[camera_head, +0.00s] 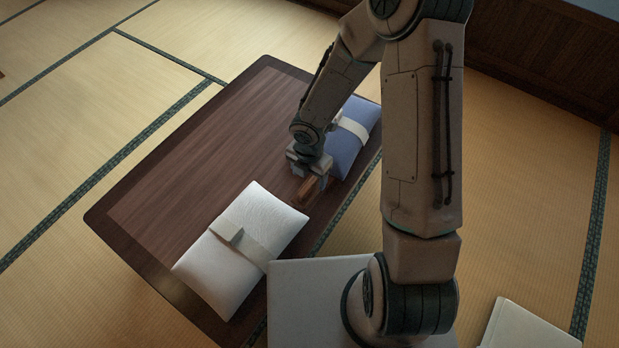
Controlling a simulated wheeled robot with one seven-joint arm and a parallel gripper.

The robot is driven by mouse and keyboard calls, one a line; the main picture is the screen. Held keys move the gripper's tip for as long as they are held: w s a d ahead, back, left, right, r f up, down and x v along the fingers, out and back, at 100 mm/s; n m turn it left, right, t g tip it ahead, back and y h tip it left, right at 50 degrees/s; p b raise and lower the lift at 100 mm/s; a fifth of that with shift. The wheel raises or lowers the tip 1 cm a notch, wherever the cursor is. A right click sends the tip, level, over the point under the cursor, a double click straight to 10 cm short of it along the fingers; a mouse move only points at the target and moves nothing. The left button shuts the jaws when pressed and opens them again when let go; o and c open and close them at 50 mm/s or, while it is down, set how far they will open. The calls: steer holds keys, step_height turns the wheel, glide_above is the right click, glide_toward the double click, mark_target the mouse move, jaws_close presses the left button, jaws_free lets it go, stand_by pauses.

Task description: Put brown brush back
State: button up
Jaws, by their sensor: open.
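The brown brush (305,192) appears as a small brown piece low on the dark wooden table (190,170), near the table's right edge. It lies between a white cushion-like bundle and a blue one. My gripper (312,184) points down right at the brush, with its fingers open. Part of the brush is hidden by the gripper, and I cannot tell whether the fingers touch it.
The white bundle (262,212) with a pale band lies at the table's near end. The blue bundle (343,162) with a pale band lies beyond my gripper. The table's left half is bare. Tatami floor (75,115) surrounds it.

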mark_target(310, 184)
step_height(310, 184, up, 5)
steer(key=shift+f+p, duration=0.2)
steer(key=shift+p, duration=0.7)
steer(key=shift+d+r, duration=0.1)
steer(key=shift+r, duration=0.1)
steer(key=s+d+r+m+h, duration=0.3)
steer(key=d+r+m, duration=0.7)
steer(key=r+m, duration=0.3)
steer(key=s+d+r+m+t+y, duration=0.1)
steer(key=s+r+m+y, duration=0.2)
steer(key=s+r+m, duration=0.6)
step_height(310, 184, up, 2)
steer(key=m, duration=0.6)
steer(key=shift+s, duration=0.25)
steer(key=shift+o, duration=0.3)
steer(key=shift+d, duration=0.1)
